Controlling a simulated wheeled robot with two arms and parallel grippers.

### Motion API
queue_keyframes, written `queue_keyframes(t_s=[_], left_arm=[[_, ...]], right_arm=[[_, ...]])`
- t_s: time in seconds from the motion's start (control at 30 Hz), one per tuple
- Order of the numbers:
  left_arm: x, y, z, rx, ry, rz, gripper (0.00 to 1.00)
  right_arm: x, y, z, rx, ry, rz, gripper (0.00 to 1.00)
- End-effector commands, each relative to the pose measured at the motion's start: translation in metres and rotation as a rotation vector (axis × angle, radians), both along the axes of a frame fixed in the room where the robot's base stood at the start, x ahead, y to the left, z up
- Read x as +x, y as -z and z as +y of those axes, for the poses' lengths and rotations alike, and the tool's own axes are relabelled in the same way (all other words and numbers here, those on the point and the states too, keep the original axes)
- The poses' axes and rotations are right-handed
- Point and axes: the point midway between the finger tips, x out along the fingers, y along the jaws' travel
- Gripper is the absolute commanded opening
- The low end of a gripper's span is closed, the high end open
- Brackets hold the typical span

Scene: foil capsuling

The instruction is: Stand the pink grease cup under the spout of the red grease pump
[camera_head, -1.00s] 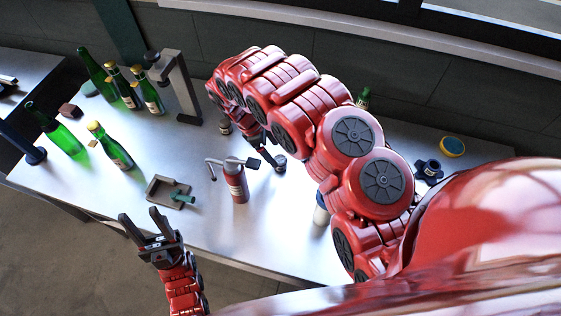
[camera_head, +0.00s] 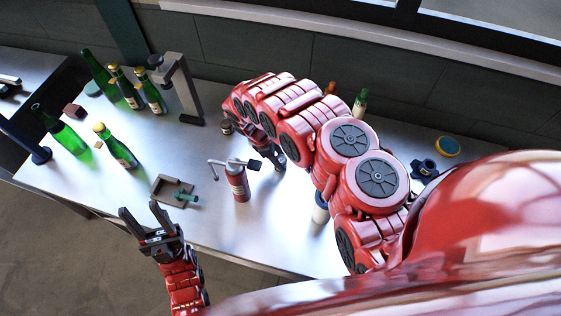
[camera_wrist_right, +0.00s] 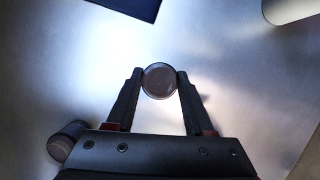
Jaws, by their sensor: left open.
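The red grease pump (camera_head: 238,185) stands upright mid-table, its grey spout (camera_head: 215,163) reaching left and a dark pad to its right. The table under the spout looks bare. My right gripper (camera_head: 279,163) points down just right of the pump. In the right wrist view a round, dull pinkish-grey top (camera_wrist_right: 159,81) sits between its fingertips (camera_wrist_right: 159,83); it may be the pink grease cup, but its colour is unclear. The fingertips lie close at both sides; I cannot tell whether they grip. My left gripper (camera_head: 139,209) is open and empty at the front edge.
Green bottles (camera_head: 62,130) stand at the left. A small grey tray (camera_head: 170,190) lies left of the pump. A small dark cylinder (camera_wrist_right: 68,140) is near my right gripper. A white cylinder (camera_head: 320,212) stands right of the pump.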

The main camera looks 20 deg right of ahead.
Motion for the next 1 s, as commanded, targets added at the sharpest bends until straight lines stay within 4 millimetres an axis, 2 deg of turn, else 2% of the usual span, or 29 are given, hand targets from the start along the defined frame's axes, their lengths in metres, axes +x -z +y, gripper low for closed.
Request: queue_keyframes(t_s=[0.03,0.23,0.7,0.87,1.0], left_arm=[[0.0,0.0,0.0,0.0,0.0,0.0,0.5],[0.0,0.0,0.0,0.0,0.0,0.0,0.5],[0.0,0.003,0.0,0.0,0.0,0.0,0.5],[0.0,0.011,0.0,0.0,0.0,0.0,0.5],[0.0,0.023,0.0,0.0,0.0,0.0,0.5]], right_arm=[[0.0,0.0,0.0,0.0,0.0,0.0,0.36],[0.0,0.0,0.0,0.0,0.0,0.0,0.0],[0.001,-0.004,0.0,0.0,-0.001,-0.001,0.0],[0.002,-0.018,0.0,-0.001,-0.002,-0.003,0.0],[0.002,-0.039,0.0,-0.003,-0.001,-0.002,0.0]])
